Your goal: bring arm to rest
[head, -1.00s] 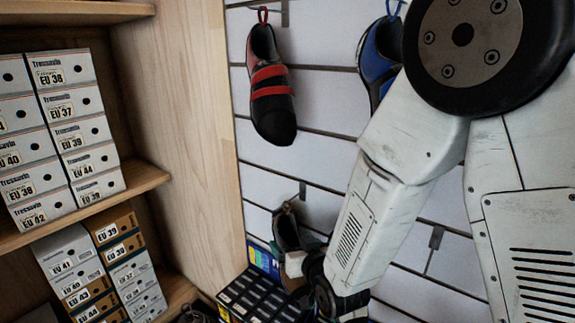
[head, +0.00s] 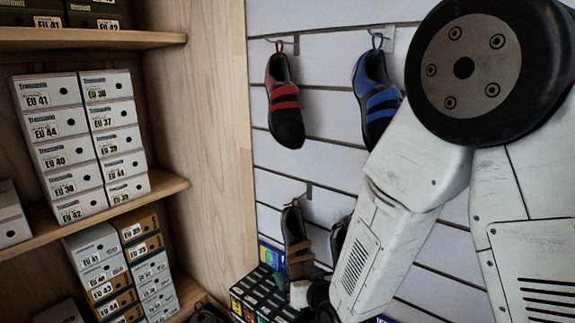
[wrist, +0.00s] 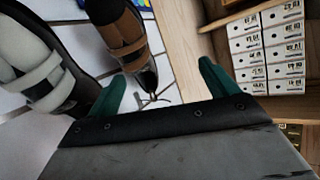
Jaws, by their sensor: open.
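My gripper (wrist: 163,88) shows in the wrist view as two green fingers spread wide apart, with nothing between them. A brown shoe (wrist: 124,37) hangs on the white slatted wall just beyond the fingers. A grey-and-black strapped shoe (wrist: 45,70) is close beside the left finger. In the head view my white arm (head: 395,215) is folded down in front of the wall on the right. Its lower end is near the brown shoe (head: 297,240), and the fingers cannot be made out there.
A red-and-black shoe (head: 286,105) and a blue shoe (head: 376,95) hang above. A dark shoe (head: 340,238) is partly behind my arm. Small boxes (head: 262,295) are stacked below. Wooden shelves (head: 115,205) with shoe boxes (head: 88,145) stand at left.

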